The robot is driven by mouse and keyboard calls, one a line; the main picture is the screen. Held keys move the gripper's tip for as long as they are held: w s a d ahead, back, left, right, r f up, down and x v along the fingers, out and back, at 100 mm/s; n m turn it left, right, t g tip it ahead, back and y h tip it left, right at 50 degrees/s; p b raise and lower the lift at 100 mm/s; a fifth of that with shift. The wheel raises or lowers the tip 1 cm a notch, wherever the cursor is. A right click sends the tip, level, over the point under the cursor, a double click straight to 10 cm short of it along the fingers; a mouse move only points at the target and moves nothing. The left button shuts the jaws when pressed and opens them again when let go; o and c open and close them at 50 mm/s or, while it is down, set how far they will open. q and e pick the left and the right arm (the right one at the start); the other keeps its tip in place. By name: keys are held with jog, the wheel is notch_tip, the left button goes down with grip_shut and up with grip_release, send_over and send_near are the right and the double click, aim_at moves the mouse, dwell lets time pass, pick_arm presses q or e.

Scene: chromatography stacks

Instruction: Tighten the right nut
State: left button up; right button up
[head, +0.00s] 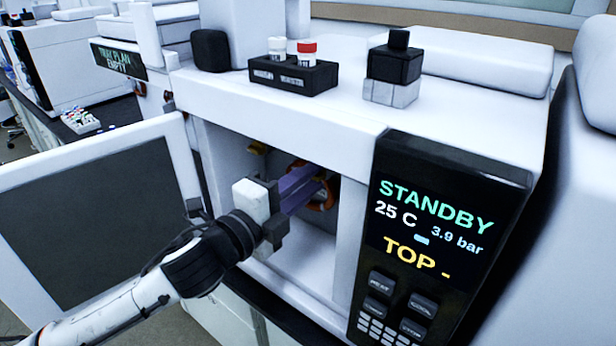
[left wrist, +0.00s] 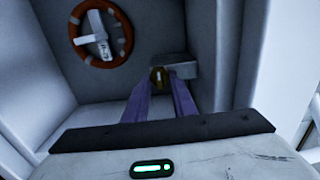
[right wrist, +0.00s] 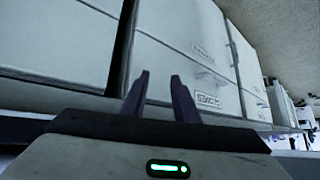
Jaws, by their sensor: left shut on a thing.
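My left gripper (head: 322,174) reaches into the open compartment of the white instrument. In the left wrist view its purple fingers (left wrist: 160,82) are closed around a small brass nut (left wrist: 159,76) at a grey block (left wrist: 180,65). In the head view the fingers hide this nut, so how far it is turned does not show. Another small brass piece (head: 258,147) shows at the upper left of the compartment. My right gripper (right wrist: 160,80) shows only in the right wrist view. Its fingers stand apart with nothing between them, facing white cabinets.
An orange ring-shaped coil (head: 322,196) sits on the compartment's back wall, also in the left wrist view (left wrist: 72,30). The open door (head: 90,215) stands at the left. The display panel (head: 440,220) reads STANDBY. A vial rack (head: 292,76) stands on top.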

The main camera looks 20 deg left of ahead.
dwell(0.4)
pick_arm(q)
jog(key=o, duration=0.7)
jog(key=b+v, duration=0.2)
jog(key=v, duration=0.8)
jog(key=shift+s, duration=0.15)
